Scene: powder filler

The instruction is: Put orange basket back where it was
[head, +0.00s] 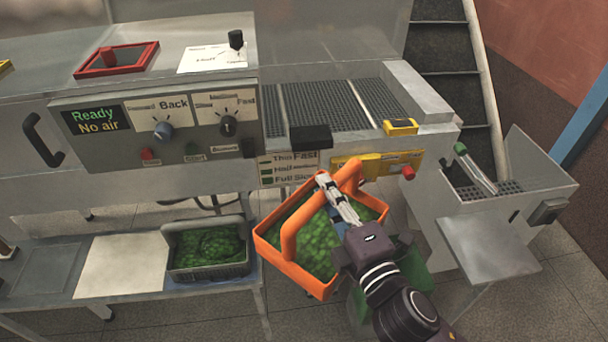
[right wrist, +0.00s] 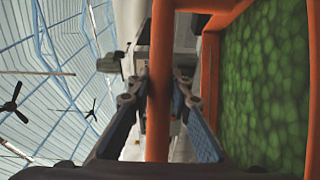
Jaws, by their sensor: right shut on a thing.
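The orange basket (head: 270,259) hangs in the air in front of the machine in the head view, filled with green produce and a little tilted. My right gripper (head: 330,188) is shut on its arched handle near the top. In the right wrist view the orange handle (right wrist: 160,80) runs between the two fingers of my right gripper (right wrist: 157,92), and the basket's rim (right wrist: 209,75) and green contents show at the right. My left gripper is not in the head view.
A grey crate (head: 209,272) of green produce stands on the low metal shelf (head: 60,302) at left, beside a bare pale panel (head: 123,264). The control panel (head: 160,130) and conveyor are behind the basket. A metal hopper (head: 540,165) with a flat ledge (head: 488,245) is at right.

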